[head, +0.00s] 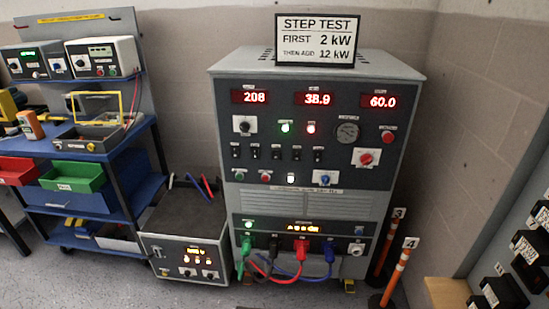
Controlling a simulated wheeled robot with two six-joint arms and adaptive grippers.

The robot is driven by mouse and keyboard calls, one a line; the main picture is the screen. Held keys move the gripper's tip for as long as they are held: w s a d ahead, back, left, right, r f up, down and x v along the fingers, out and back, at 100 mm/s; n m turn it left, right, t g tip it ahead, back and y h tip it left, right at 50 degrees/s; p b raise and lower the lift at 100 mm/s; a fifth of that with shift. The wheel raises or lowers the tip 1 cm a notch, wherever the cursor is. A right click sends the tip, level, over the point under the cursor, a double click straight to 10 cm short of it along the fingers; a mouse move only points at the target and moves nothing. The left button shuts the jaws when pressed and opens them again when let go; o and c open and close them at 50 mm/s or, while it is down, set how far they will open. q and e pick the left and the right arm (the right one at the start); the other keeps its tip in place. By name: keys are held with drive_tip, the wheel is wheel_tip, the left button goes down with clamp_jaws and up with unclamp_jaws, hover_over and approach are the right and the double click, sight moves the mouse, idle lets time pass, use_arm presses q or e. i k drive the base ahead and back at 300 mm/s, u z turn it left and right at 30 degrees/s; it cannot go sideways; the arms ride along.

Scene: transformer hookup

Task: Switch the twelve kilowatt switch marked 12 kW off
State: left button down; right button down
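A large grey cabinet (300,120) stands against the wall in the head view. Its panel has a row of several small black switches (276,153) below the red displays, which read 208, 38.9 and 60.0. The labels are too small to read, so I cannot tell which switch, if any, is marked 12 kW, nor its position. A sign (317,40) on the cabinet reads "STEP TEST, FIRST 2 kW, THEN ADD 12 kW". Neither gripper is in view.
Green, black, red and blue cables (300,265) hang at the cabinet's lower front. Orange posts (390,275) stand at its right. A blue cart (80,200) with bins and instruments is at the left. The grey floor in front is partly clear.

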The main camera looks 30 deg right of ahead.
sight(318, 154)
drive_tip(key=z, duration=0.1)
drive_tip(key=i, duration=0.95)
drive_tip(key=z, duration=0.45)
